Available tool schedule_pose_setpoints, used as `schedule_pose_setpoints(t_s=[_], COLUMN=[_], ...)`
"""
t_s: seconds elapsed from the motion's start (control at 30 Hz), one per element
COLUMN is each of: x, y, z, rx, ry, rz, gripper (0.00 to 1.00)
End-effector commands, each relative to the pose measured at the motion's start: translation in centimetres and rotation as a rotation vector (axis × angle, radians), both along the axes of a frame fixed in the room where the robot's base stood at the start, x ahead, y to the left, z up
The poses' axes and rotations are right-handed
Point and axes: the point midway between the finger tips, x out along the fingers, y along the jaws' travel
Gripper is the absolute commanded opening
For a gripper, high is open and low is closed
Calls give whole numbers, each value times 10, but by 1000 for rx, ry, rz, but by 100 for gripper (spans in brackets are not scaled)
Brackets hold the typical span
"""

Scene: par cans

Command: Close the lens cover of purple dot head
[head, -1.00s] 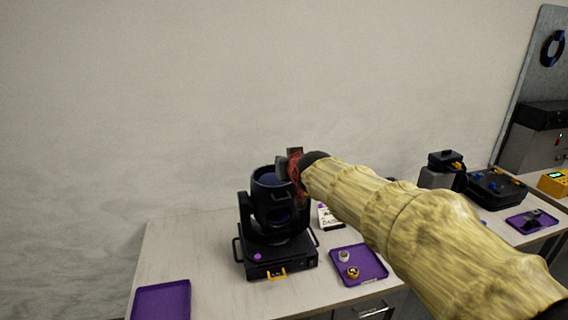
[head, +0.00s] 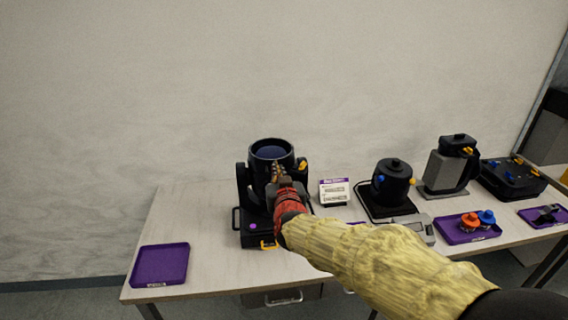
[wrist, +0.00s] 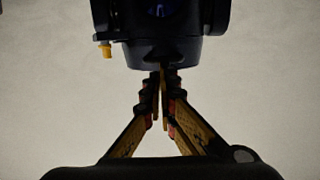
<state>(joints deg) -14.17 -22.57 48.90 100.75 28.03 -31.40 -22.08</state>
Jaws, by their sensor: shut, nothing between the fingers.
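The purple dot head (head: 270,146) is a black moving-head lamp with its barrel pointing up, and a purple dot (head: 253,226) marks its base. A dark blue lens shows in the round barrel mouth, and I cannot make out a cover lying over it. A small yellow tab (head: 302,164) sticks out at the barrel's right side. My gripper (head: 277,170) is shut and empty, in front of the barrel and below its rim. In the wrist view the closed fingertips (wrist: 160,75) are at the barrel's edge (wrist: 160,52); I cannot tell whether they touch.
A label card (head: 335,191) stands right of the head. Farther right are a black round device (head: 392,182), a grey and black device (head: 448,165), and a purple tray (head: 455,236) with orange and blue parts. An empty purple tray (head: 160,266) lies at left. The wall is close behind.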

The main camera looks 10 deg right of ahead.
Motion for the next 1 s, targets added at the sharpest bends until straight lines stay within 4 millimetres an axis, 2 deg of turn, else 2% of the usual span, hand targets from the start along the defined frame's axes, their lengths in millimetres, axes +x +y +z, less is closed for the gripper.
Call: schedule_pose_setpoints(t_s=[0.23,0.77,0.87,1.0], x=[-3,-3,-1,6], y=[0,0,-1,-7], z=[-13,-14,-8,12], rx=[1,0,0,1], ry=[0,0,0,-2], rz=[1,1,1,1], gripper=[0,0,0,0])
